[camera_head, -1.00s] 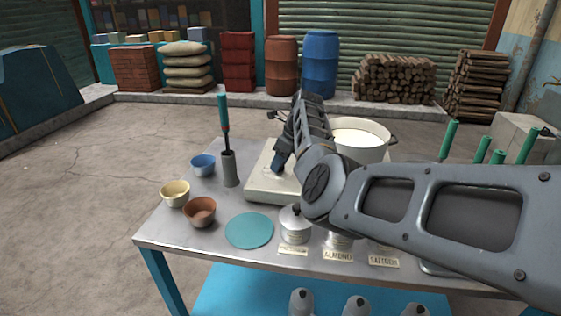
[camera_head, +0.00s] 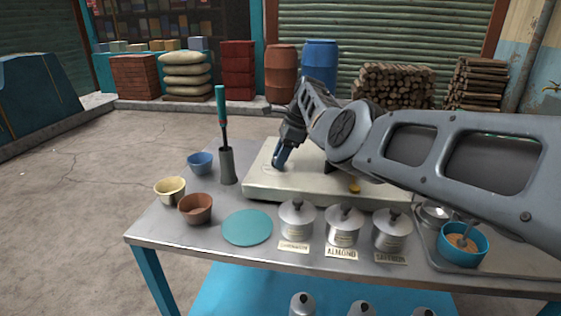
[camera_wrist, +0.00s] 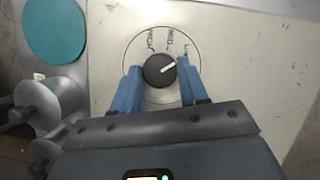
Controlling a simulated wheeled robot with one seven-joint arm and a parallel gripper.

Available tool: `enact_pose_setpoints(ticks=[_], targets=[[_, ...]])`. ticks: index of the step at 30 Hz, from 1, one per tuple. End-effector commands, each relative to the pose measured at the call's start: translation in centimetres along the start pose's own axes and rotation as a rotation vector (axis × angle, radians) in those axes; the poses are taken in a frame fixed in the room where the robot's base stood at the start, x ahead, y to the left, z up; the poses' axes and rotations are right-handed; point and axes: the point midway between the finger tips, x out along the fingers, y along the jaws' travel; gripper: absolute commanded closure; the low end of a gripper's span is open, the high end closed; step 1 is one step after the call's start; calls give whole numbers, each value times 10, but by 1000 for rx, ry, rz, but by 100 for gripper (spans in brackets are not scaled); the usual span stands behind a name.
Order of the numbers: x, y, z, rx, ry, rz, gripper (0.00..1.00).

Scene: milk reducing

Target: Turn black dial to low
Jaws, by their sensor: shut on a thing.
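The black dial (camera_wrist: 158,71) is round, with a white pointer aimed up and to the right in the wrist view. In the head view my gripper (camera_head: 279,163) reaches down to the left part of the cream stove (camera_head: 300,190). There the dial is hidden by the fingers.
A teal disc (camera_head: 247,227) and several lidded metal canisters (camera_head: 342,227) stand in front of the stove. A grey holder (camera_head: 227,167) with a teal-handled tool stands left of it, near a blue bowl (camera_head: 200,163). A teal bowl (camera_head: 464,245) is at the right.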

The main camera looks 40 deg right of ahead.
Motion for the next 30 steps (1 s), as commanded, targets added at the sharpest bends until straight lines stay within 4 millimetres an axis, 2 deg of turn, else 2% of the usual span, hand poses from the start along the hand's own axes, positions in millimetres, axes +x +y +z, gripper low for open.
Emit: enact_pose_setpoints(ticks=[14,15,23,30], targets=[[1,0,-1,-16,0,9,87],[1,0,-1,-16,0,9,56],[0,0,0,-16,0,8,31],[-1,0,0,-16,0,7,31]])
